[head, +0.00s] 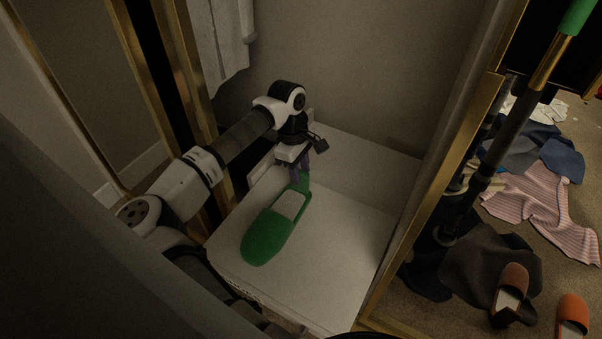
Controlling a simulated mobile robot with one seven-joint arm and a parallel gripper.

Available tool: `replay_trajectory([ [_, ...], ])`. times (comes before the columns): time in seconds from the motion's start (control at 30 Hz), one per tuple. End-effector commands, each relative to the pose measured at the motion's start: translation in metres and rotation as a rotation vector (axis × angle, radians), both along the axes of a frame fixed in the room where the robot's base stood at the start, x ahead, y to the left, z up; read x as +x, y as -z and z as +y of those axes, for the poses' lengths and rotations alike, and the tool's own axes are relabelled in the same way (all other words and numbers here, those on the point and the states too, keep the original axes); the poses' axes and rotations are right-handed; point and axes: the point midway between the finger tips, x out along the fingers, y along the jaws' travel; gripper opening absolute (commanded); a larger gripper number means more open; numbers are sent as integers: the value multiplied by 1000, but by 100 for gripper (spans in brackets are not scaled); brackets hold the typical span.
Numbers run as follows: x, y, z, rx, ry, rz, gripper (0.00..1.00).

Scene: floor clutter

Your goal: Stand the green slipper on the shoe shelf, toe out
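The green slipper (267,236) is on the white shoe shelf (348,254), sole down as far as I can see. Its closed toe points to the lower left, toward the shelf's near edge, and its open heel end points to the back. My gripper (301,176) points down at the heel end, its purple fingers at or touching the heel rim. The slipper hides part of the fingertips, so I cannot tell whether they grip the heel.
Gold-edged frames and walls enclose the shelf at left and right. Bare shelf lies right of the slipper. A grey-white garment (222,45) hangs at the back left. On the floor at right are a pink striped cloth (540,205), dark cloths and orange-brown slippers (573,312).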

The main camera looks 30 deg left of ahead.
Motion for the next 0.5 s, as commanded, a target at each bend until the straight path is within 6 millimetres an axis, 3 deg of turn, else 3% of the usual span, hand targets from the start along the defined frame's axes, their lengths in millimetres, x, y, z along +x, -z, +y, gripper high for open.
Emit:
replay_trajectory([
  [0.03, 0, -16, 3, 4, 0, -1, 32],
  [0.2, 0, -53, 8, 4, 0, -1, 32],
  [0.5, 0, -94, 14, 1, 0, 0, 32],
])
